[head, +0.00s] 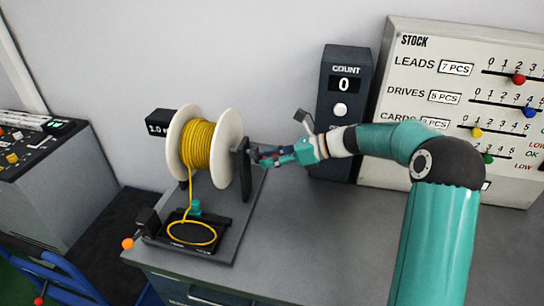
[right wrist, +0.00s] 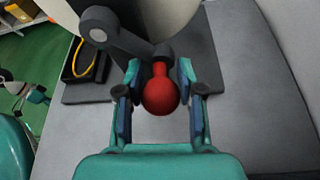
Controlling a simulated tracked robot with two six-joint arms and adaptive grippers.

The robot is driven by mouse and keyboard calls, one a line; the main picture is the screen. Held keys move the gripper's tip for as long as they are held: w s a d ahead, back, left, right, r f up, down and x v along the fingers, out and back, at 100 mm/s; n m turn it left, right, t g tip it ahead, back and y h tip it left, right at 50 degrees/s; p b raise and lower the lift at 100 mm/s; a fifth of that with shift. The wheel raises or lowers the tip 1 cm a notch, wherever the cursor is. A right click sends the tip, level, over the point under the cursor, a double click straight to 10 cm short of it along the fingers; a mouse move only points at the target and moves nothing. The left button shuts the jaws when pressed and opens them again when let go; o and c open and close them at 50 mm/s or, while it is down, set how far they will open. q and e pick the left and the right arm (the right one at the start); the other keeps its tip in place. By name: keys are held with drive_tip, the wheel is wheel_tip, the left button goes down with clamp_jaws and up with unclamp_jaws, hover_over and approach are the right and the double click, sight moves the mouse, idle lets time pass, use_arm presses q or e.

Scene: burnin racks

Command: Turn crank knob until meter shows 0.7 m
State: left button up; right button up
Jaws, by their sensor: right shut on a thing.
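A spool of yellow cable (head: 198,147) with white flanges sits on a dark stand. The red crank knob (right wrist: 160,95) hangs from a grey crank arm (right wrist: 125,42) in the right wrist view. My right gripper (head: 262,158) is at the spool's right side, its fingers on both sides of the knob and shut on it. In the head view the gripper mostly hides the knob. My left gripper is not in view.
Yellow cable runs down to a loop (head: 192,233) on the stand's black plate. An orange ball (head: 128,243) is at the stand's front left. A counter (head: 343,112) showing 0 and a STOCK board (head: 420,75) stand behind. The grey bench (head: 320,240) is clear in front.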

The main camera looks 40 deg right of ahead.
drive_tip(key=shift+w+d+r, duration=0.2)
drive_tip(key=shift+w+r, duration=0.05)
drive_tip(key=shift+r, duration=0.5)
drive_tip(key=shift+w+d+p, duration=0.2)
drive_tip(key=shift+p, duration=0.2)
drive_tip(key=shift+r, duration=0.1)
drive_tip(key=shift+w+d+r+p, duration=0.1)
drive_tip(key=shift+r+p, duration=0.35)
drive_tip(key=shift+p, duration=0.15)
drive_tip(key=shift+w+d+r+p, duration=0.1)
drive_tip(key=shift+r+p, duration=0.35)
drive_tip(key=shift+p, duration=0.15)
drive_tip(key=shift+r+p, duration=0.25)
drive_tip(key=shift+p, duration=0.1)
drive_tip(key=shift+c, duration=0.2)
drive_tip(key=shift+a+r+p, duration=0.2)
drive_tip(key=shift+r+p, duration=0.35)
drive_tip(key=shift+r, duration=0.15)
drive_tip(key=shift+s+a+r, duration=0.15)
drive_tip(key=shift+s+r, duration=0.05)
drive_tip(key=shift+r, duration=0.25)
drive_tip(key=shift+r+p, duration=0.2)
drive_tip(key=shift+p, duration=0.15)
